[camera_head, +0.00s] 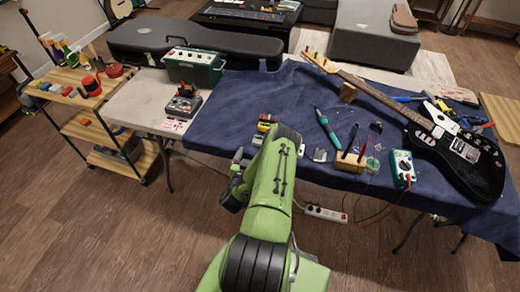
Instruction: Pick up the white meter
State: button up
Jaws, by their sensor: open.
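The white meter (403,168) is a small multimeter with a white face and green edges. It lies on the blue cloth near the front edge of the table, at the right, left of the black guitar. Red and dark leads run from it. My gripper (238,156) shows small and dark at the left of my green arm, left of the table's front edge. It is open and well apart from the meter. My arm hides part of it, and its fingers are hard to make out.
A black electric guitar (462,165) lies right of the meter, its neck on a wooden rest. A wooden block with tools (350,161) stands left of the meter. A teal soldering iron (327,128) lies behind. A power strip (326,214) and cables are on the floor.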

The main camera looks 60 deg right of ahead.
aim_at(261, 137)
jog(key=shift+d+f+b, duration=0.45)
jog(key=shift+b, duration=0.2)
jog(key=x, duration=0.3)
jog(key=b+x, duration=0.1)
jog(key=x, duration=0.3)
jog(key=r+b+x, duration=0.1)
jog(key=x, duration=0.2)
jog(key=shift+d+f, duration=0.1)
jog(key=shift+d, duration=0.25)
jog(key=c, duration=1.1)
